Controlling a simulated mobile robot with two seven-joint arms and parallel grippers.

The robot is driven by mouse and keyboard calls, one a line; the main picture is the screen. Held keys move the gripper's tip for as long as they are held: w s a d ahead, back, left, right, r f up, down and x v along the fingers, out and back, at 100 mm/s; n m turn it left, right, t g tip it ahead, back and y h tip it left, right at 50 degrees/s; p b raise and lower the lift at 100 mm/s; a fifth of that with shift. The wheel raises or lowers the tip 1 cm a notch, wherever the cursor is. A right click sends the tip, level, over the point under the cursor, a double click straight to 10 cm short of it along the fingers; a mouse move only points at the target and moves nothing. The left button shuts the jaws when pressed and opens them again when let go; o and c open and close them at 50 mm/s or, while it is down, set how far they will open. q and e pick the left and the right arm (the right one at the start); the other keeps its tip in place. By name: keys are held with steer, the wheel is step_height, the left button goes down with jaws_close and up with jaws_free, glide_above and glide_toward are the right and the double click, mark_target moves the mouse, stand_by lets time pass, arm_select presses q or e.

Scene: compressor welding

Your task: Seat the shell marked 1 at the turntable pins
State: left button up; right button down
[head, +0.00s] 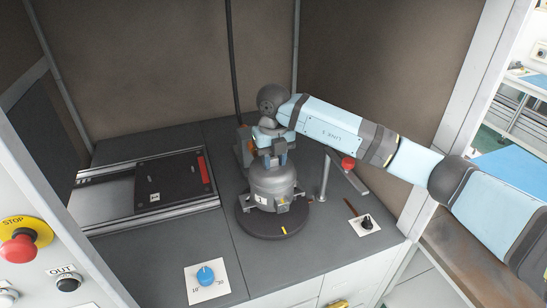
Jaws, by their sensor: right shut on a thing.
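The grey shell (273,181) is upright over the round dark turntable (271,225), between grey blocks at its lower sides. A small white label (261,200) is on its front; its mark is too small to read surely. My right gripper (271,159) reaches in from the right and is shut on the top of the shell. The pins cannot be made out under and behind the shell, and I cannot tell whether the shell's base touches the turntable. My left gripper is not in view.
A dark plate with a red bar (204,169) lies on rails at the left. A post (324,178) and a red knob (348,163) stand right of the turntable. A blue dial (205,275) and a black switch (367,223) are in front. Cabin walls enclose the bench.

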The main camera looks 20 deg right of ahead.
mark_target(273, 166)
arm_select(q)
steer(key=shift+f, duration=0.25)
arm_select(e)
steer(key=shift+f, duration=0.25)
steer(key=shift+f+b, duration=1.15)
steer(key=shift+f, duration=0.2)
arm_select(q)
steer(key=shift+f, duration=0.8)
arm_select(e)
steer(key=c, duration=0.7)
jaws_free()
